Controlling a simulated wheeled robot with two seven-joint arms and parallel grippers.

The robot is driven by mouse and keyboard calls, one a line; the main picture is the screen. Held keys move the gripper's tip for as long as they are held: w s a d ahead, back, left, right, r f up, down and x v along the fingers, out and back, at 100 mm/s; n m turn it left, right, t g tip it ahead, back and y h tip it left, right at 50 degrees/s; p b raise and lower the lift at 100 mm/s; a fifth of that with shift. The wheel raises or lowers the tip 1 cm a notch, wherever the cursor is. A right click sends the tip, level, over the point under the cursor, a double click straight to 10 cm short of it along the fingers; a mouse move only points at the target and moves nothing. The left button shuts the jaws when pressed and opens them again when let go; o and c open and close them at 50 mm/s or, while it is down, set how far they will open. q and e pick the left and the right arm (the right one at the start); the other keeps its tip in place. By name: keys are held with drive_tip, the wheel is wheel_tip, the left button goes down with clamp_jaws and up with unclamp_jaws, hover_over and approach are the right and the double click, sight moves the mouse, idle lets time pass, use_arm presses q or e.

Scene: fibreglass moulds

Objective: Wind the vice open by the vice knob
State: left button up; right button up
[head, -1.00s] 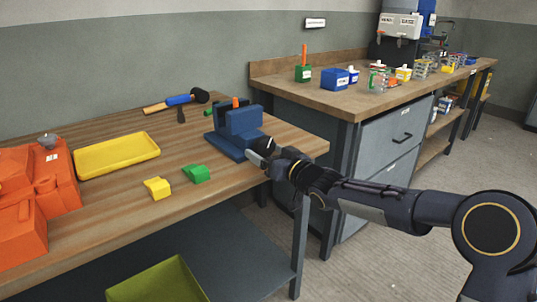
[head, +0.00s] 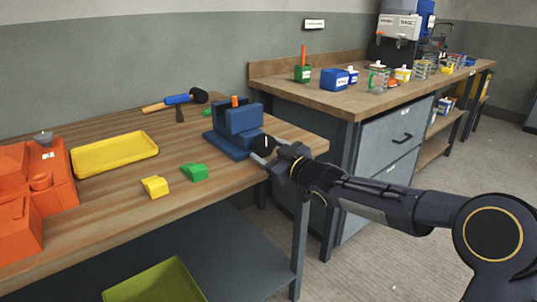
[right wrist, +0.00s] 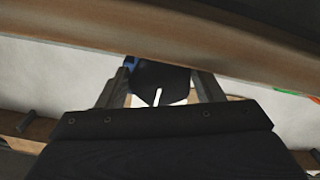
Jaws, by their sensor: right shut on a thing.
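The blue vice (head: 232,135) stands near the right end of the wooden workbench. The dark vice knob (head: 266,142) is on its right side, partly hidden by my right gripper (head: 263,153). That gripper is shut on the knob, with one finger on each side of it. In the right wrist view the knob (right wrist: 150,78) shows as a dark shape with a white mark, between the two fingers of the gripper (right wrist: 162,84). My left gripper is not in view.
A second bench (head: 345,103) with drawers stands behind, at the right.

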drive_tip(key=o, duration=1)
drive_tip(key=p+v, duration=0.1)
drive_tip(key=v, duration=0.7)
drive_tip(key=shift+w, duration=0.1)
